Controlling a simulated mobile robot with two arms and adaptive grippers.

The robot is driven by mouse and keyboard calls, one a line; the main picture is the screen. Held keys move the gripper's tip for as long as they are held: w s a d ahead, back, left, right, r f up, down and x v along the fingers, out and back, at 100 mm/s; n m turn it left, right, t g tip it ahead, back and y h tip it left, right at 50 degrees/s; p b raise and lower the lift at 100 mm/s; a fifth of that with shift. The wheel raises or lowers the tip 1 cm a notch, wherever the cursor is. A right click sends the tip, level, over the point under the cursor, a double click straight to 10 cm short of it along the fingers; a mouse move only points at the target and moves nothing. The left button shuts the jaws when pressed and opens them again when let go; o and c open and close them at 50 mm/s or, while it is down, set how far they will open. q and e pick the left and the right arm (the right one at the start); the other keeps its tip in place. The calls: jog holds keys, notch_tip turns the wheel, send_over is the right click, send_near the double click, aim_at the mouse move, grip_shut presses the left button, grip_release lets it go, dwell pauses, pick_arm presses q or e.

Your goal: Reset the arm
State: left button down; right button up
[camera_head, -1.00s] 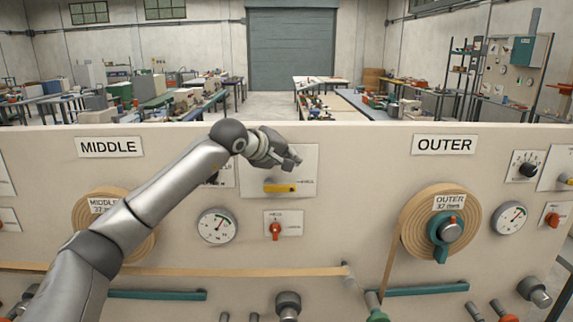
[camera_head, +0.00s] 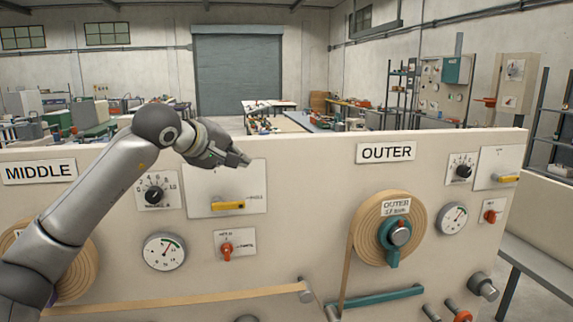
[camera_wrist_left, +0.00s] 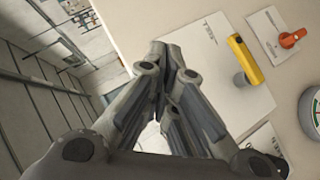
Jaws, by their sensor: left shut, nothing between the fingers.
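My left gripper (camera_head: 240,160) is shut and empty. It is in front of the upper part of a pale plate (camera_head: 258,176) on the panel, above the yellow handle (camera_head: 229,206), and apart from that handle. In the left wrist view the shut fingers (camera_wrist_left: 160,50) point towards the top, with the yellow handle (camera_wrist_left: 245,60) and the red-orange knob (camera_wrist_left: 293,38) to their right. My left arm comes in from the lower left and hides part of the middle spool (camera_head: 78,270). My right gripper is not in view.
The cream panel (camera_head: 320,220) carries a gauge (camera_head: 165,251), a black dial (camera_head: 154,194), a red switch (camera_head: 226,250) and the outer spool (camera_head: 368,235). A teal bar (camera_head: 375,299) juts out below. Tables and shelves stand far behind; free air lies above the panel.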

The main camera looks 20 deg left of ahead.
pick_arm(q)
jog(key=shift+f, duration=0.1)
